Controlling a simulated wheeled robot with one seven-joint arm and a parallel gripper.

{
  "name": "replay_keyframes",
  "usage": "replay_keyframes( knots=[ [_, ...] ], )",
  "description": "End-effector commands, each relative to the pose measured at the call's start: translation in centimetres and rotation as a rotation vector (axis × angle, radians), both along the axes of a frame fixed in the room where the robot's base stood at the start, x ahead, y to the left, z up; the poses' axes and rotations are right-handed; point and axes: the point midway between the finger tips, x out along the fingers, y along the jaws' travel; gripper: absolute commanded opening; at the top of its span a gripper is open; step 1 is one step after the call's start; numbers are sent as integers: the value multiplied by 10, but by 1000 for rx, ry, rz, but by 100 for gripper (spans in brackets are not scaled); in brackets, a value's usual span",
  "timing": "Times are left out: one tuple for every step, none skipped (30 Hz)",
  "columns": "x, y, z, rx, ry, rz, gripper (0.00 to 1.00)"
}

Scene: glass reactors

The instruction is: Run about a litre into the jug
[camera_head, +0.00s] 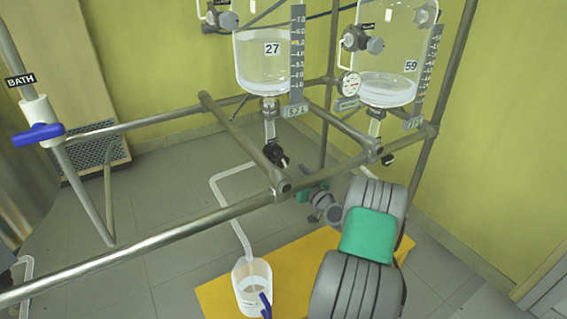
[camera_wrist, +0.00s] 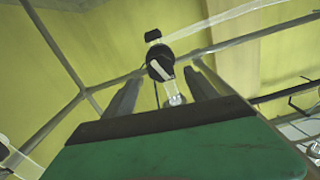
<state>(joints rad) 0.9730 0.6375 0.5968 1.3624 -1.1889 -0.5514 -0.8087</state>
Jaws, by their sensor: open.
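Glass reactor 27 (camera_head: 262,75) hangs in the frame with clear liquid in it and a scale (camera_head: 297,55) at its right. Below it is a drain valve with a black handle (camera_head: 276,154); a pale tube (camera_head: 232,215) runs from there down to the mouth of the white jug (camera_head: 252,288). The jug stands upright with a blue handle; I cannot tell its fill level. My gripper (camera_head: 298,180) is open, just below right of the valve. In the wrist view, the black valve handle (camera_wrist: 158,68) shows between and beyond my open fingers (camera_wrist: 163,84), apparently not gripped.
Reactor 59 (camera_head: 388,88), with less liquid, hangs to the right with its own drain valve (camera_head: 388,159). Metal rails (camera_head: 150,243) cross in front of the reactors. A yellow mat (camera_head: 300,262) lies beneath. A BATH pipe with a blue valve (camera_head: 38,133) stands left.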

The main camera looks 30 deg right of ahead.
Motion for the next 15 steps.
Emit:
replay_keyframes(
  knots=[
    [8, 1, -1, -5, 0, 4, 67],
    [14, 1, -1, -5, -1, 4, 67],
    [22, 1, -1, -6, -1, 4, 67],
    [28, 0, -1, -5, -2, 5, 67],
    [34, -1, -2, -7, -1, 4, 67],
    [42, 0, -2, -6, -1, 4, 67],
    [48, -1, -1, -7, -2, 4, 67],
    [52, -2, -2, -6, -1, 3, 67],
    [58, -2, -2, -6, 0, 3, 67],
    [62, -2, -1, -7, -1, 3, 67],
    [65, -3, -1, -7, -1, 3, 67],
    [68, -3, -1, -6, 0, 1, 67],
    [69, -4, -1, -5, 1, 1, 67],
    [70, -4, -1, -5, 0, 1, 67],
    [70, -4, 0, -5, 0, 0, 67]
  ],
)
